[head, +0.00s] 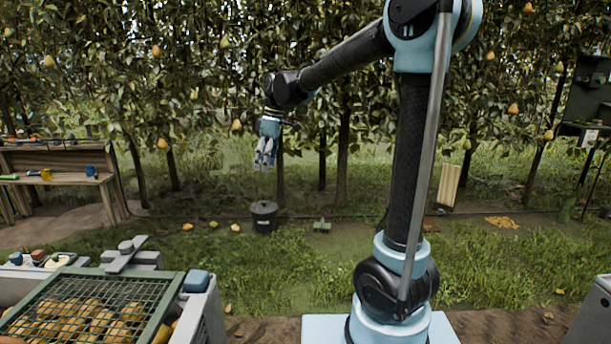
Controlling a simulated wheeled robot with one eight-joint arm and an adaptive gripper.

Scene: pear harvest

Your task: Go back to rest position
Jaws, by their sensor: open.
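My gripper (266,155) hangs at the end of my arm, fingers pointing down, in the middle of the head view. It is open, and I see nothing between its fingers. My arm rises at centre right and reaches out to the left at height.
Pear trees with hanging pears (163,144) form a row behind. Several pears (235,228) lie on the ground left of the bucket. A mesh-covered crate (171,300) of fruit is at front left. A wooden bench (62,181) stands far left. Open grass lies between.

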